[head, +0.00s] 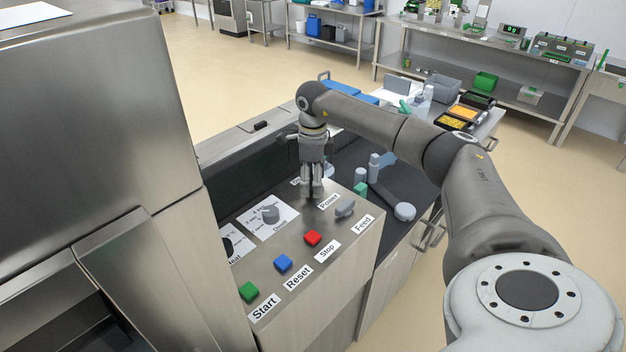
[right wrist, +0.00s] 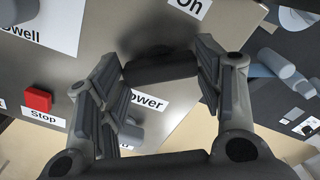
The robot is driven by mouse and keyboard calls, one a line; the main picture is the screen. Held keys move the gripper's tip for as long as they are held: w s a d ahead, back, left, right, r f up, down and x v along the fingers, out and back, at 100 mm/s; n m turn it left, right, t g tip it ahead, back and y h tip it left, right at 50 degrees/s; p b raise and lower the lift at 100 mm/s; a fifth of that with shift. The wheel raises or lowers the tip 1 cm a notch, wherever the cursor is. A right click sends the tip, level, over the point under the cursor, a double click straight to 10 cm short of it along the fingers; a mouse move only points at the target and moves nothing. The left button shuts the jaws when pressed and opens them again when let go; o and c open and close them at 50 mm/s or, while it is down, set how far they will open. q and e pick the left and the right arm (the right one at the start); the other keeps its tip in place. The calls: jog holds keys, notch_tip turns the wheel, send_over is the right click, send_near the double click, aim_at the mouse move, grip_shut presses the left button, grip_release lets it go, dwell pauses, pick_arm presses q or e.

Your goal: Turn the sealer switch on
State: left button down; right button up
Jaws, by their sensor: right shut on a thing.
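The sealer's power switch (right wrist: 160,69) is a dark grey block in the right wrist view, between the "On" label (right wrist: 190,4) and the partly covered "Power" label (right wrist: 148,103). My right gripper (right wrist: 163,72) has its fingers on either side of the switch and is shut on it. In the head view the right gripper (head: 314,193) points down at the control panel (head: 297,222), beside the "Power" label (head: 328,201), and its fingers hide the switch. The switch's position cannot be told. My left gripper is not in view.
The panel also bears a red Stop button (head: 312,237), a blue Reset button (head: 283,263), a green Start button (head: 249,291), a grey Feed knob (head: 345,208) and a Dwell knob (head: 270,214). A dark surface with bottles (head: 374,166) lies beyond the panel.

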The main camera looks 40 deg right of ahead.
aim_at(312, 182)
jog(key=n, duration=0.5)
jog(key=shift+w+n, duration=0.1)
jog(key=shift+n, duration=0.2)
jog(key=n, duration=0.4)
jog(key=shift+n+b, duration=0.3)
jog(key=shift+n, duration=0.1)
jog(key=o, duration=1)
notch_tip(312, 182, up, 12)
jog(key=shift+r, duration=0.1)
dwell(0.5)
